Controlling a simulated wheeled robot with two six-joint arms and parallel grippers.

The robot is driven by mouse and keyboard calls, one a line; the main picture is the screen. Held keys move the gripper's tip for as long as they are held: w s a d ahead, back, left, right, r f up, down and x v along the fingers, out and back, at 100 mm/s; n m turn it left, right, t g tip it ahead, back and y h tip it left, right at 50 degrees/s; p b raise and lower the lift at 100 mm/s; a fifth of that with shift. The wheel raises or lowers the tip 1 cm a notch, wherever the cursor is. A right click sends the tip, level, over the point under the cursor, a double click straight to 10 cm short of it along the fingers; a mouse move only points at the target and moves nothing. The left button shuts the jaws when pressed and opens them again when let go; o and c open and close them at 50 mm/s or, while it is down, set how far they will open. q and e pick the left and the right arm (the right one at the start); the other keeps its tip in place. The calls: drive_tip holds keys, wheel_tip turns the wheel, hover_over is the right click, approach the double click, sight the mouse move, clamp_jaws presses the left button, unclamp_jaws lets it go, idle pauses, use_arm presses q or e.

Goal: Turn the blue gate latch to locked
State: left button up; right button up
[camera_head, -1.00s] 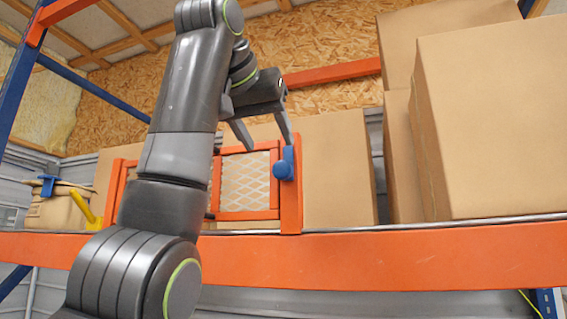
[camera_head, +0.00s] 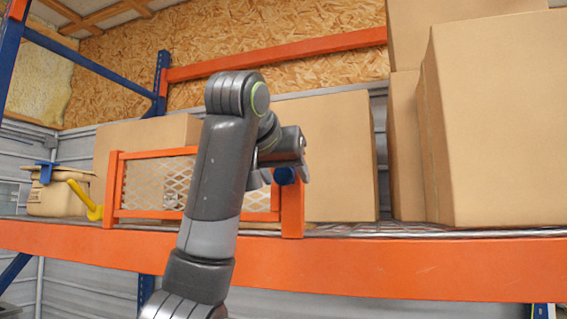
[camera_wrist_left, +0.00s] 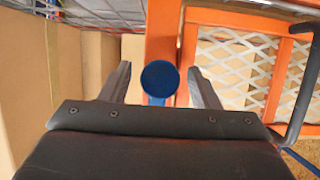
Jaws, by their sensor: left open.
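The blue gate latch (camera_head: 284,176) sits at the top of the right post of the orange gate (camera_head: 292,208), which has a mesh panel. In the left wrist view the latch's round blue knob (camera_wrist_left: 160,78) lies between my two fingers, apart from both, with a blue bar below it in the picture. My left gripper (camera_head: 280,177) is open at the latch; it also shows in the left wrist view (camera_wrist_left: 163,85). My arm hides the middle of the gate in the head view. My right gripper is not in view.
Large cardboard boxes (camera_head: 495,130) stand on the shelf to the right, and another box (camera_head: 335,150) is behind the gate. A tan bin (camera_head: 55,195) with a blue clip and a yellow hooked handle (camera_head: 88,203) are at left. An orange beam (camera_head: 400,268) runs along the shelf front.

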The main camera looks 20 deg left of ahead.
use_arm(q)
drive_tip(key=shift+w, duration=0.1)
drive_tip(key=shift+c, duration=0.2)
drive_tip(key=c, duration=0.9)
drive_tip(key=shift+c, duration=0.3)
